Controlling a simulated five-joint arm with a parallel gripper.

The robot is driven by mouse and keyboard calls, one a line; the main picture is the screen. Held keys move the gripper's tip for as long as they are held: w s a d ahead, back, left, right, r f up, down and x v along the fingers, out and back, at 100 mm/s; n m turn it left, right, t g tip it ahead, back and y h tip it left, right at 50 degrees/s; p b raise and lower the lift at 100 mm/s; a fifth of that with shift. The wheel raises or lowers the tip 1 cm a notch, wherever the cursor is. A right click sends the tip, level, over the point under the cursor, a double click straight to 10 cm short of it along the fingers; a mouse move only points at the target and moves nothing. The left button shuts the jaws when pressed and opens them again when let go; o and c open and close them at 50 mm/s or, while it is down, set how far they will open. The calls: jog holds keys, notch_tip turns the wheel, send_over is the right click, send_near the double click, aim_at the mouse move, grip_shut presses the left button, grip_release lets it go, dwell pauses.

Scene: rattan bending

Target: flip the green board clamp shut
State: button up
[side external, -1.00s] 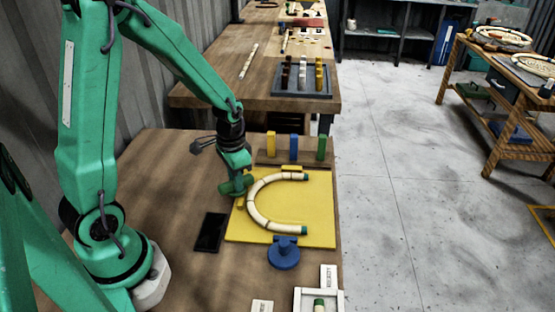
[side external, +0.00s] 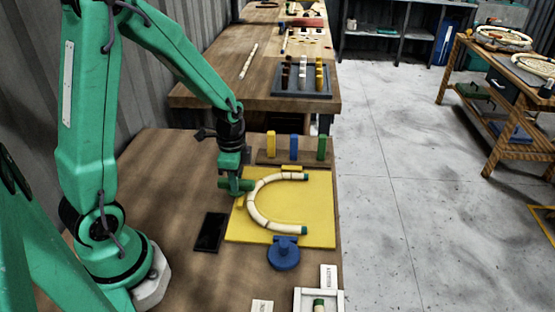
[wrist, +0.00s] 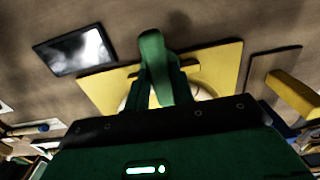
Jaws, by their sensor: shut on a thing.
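The green board clamp (side external: 244,187) sits at the left edge of the yellow board (side external: 320,232). Its rounded green part also shows in the wrist view (wrist: 153,50). My gripper (side external: 231,184) points down at the clamp and is shut on it; the fingertips partly hide it and blend with its green. A pale rattan piece (side external: 262,216) lies on the board, bent in a C that opens to the right, with green ends. Whether the clamp touches the rattan is hard to tell.
A blue clamp (side external: 284,254) stands at the board's front edge and a yellow clamp (side external: 292,168) at its back edge. Yellow, blue and green upright blocks (side external: 294,148) stand behind. A black flat panel (side external: 210,232) lies left of the board. A white tray (side external: 336,300) is at front right.

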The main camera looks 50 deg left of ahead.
dwell(0.3)
jog(key=o, duration=1)
jog(key=shift+r, duration=3.9)
jog(key=shift+r, duration=0.1)
